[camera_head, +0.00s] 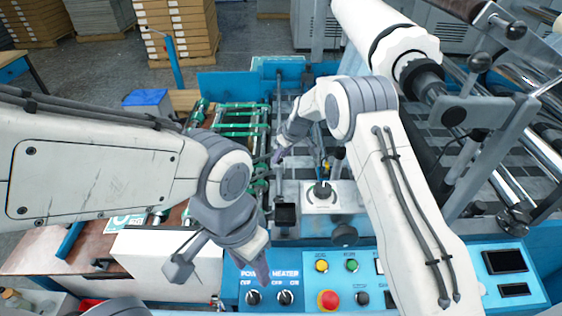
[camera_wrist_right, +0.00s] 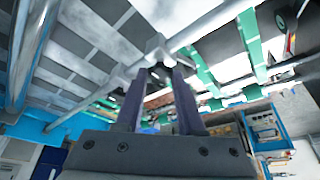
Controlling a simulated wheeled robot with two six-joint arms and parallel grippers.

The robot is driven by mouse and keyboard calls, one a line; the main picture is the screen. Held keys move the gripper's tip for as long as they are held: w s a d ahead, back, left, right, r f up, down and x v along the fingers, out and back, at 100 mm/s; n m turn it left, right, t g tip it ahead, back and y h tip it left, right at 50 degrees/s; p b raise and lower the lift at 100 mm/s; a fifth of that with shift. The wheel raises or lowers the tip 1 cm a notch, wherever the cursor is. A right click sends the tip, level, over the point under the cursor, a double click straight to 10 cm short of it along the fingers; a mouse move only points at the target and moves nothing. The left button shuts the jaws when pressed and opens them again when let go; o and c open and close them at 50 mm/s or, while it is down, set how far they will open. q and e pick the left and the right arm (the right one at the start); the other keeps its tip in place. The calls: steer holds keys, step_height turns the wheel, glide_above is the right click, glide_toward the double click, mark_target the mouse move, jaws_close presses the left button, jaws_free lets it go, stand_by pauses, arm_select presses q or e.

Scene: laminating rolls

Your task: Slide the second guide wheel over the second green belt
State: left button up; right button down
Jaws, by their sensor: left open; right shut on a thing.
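My right gripper (camera_head: 279,155) reaches down over the left side of the machine, beside the green belts (camera_head: 238,125). In the right wrist view its two dark fingers (camera_wrist_right: 160,75) close on a small pale grey piece on a metal rod, which appears to be the guide wheel (camera_wrist_right: 157,48). Green belts (camera_wrist_right: 205,72) run just right of the held piece, and another green belt (camera_wrist_right: 249,38) lies farther right. The wheel is too small to make out in the head view. My left gripper (camera_head: 222,272) is open and empty, above the front control panel.
The blue control panel (camera_head: 310,265) has knobs and a red button (camera_head: 328,300). A white film roll (camera_head: 400,50) and metal rollers stand at the right. A brown table (camera_head: 40,255) lies at the left. Stacked cartons (camera_head: 180,30) stand behind.

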steer(key=shift+w, duration=0.25)
steer(key=c, duration=0.5)
jaws_free()
steer(key=shift+r, duration=0.1)
steer(key=shift+s+d+r, duration=0.1)
steer(key=shift+r, duration=0.2)
steer(key=b+v, duration=0.3)
steer(key=v, duration=0.6)
steer(key=shift+s+d+r, duration=0.1)
steer(key=shift+s+r, duration=0.05)
steer(key=shift+r, duration=0.15)
